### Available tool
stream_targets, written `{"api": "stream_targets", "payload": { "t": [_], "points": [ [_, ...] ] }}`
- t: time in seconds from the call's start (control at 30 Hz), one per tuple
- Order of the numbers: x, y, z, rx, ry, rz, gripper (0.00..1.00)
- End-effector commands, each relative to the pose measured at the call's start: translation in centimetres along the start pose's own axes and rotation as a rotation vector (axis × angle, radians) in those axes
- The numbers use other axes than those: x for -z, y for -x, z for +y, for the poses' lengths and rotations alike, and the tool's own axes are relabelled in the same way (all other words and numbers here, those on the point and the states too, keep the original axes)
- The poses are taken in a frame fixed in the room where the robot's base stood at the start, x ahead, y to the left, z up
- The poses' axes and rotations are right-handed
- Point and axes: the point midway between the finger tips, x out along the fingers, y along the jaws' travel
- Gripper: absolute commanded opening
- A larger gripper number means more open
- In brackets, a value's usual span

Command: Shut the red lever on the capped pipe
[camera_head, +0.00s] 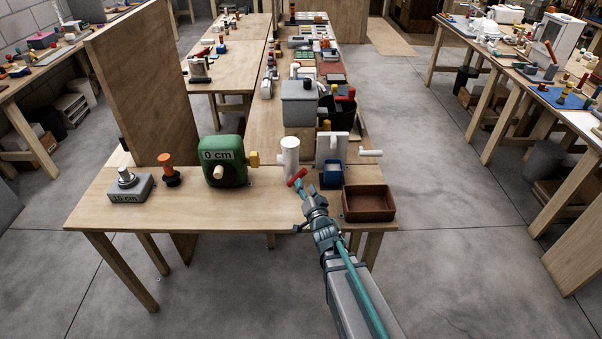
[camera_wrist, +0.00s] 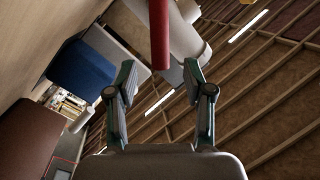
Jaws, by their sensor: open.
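The red lever (camera_head: 297,177) sticks out from the lower front of the upright white capped pipe (camera_head: 289,153). In the wrist view the red lever (camera_wrist: 159,35) points down the picture, with its free end at the gap between my fingertips, and the white pipe (camera_wrist: 183,28) is behind it. In the wrist view my gripper (camera_wrist: 160,80) is open, with one finger on each side of the lever's line. I cannot tell whether either finger touches the lever.
A blue box (camera_head: 333,173) and a brown tray (camera_head: 369,205) stand right of the pipe. A green device marked 0 cm (camera_head: 223,167) with a yellow part stands left. A grey block marked 15 cm (camera_head: 130,190) is farther left. Grey boxes stand behind.

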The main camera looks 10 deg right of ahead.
Motion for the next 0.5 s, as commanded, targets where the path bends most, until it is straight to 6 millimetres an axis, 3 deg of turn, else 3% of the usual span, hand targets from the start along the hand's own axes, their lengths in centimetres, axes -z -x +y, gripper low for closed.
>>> {"api": "stream_targets", "payload": {
  "t": [0.03, 0.2, 0.5],
  "points": [
    [0.2, -1.4, -0.1, 0.0, 0.0, 0.0, 0.52],
    [0.2, -4.4, -0.1, 0.0, -0.001, 0.0, 0.52],
    [0.1, -6.9, -0.1, 0.0, 0.0, 0.0, 0.52]
  ]
}}
